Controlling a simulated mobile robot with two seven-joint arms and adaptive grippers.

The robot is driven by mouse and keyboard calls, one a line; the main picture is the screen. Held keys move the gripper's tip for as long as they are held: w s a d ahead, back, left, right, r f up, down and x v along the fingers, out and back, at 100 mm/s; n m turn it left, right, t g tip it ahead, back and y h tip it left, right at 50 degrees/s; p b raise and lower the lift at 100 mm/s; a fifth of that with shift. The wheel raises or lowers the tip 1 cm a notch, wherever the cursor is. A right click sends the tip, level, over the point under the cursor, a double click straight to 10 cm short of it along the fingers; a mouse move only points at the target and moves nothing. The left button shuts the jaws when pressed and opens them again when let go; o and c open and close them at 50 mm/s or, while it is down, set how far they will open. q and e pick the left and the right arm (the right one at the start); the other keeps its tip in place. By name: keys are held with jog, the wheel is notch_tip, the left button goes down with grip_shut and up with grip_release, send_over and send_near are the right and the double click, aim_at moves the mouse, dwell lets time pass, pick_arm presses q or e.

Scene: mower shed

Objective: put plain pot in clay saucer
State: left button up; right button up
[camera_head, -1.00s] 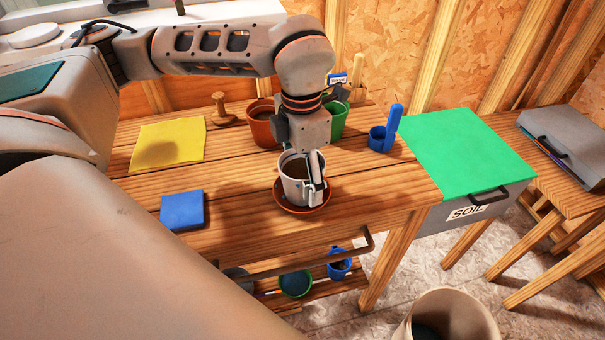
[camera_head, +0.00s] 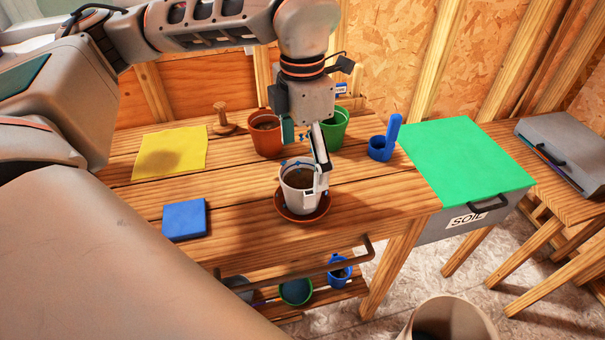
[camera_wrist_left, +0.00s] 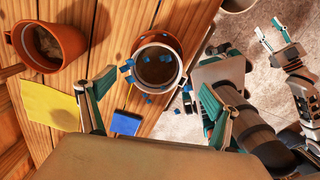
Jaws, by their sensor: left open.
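The plain pot (camera_head: 298,182), pale grey-white with dark soil inside, stands upright in the clay saucer (camera_head: 291,212) on the bench. In the left wrist view the pot (camera_wrist_left: 158,66) is seen from above, with small blue bits at its rim and the orange saucer (camera_wrist_left: 152,38) showing past its edge. My left gripper (camera_head: 306,148) is open, its fingers spread above the pot; one finger overlaps the pot's right rim in the head view, and I cannot tell whether it touches. My right gripper (camera_wrist_left: 272,35) is open and empty in the left wrist view, away from the bench.
A terracotta pot (camera_head: 265,140) and a green pot (camera_head: 334,128) stand behind. A blue holder (camera_head: 378,149), a yellow cloth (camera_head: 170,152) and a blue block (camera_head: 184,219) are on the bench. A green-topped soil bin (camera_head: 465,158) adjoins it. Bare wood surrounds the saucer.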

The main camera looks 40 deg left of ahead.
aim_at(303, 184)
pick_arm(q)
jog(key=shift+r, duration=2.3)
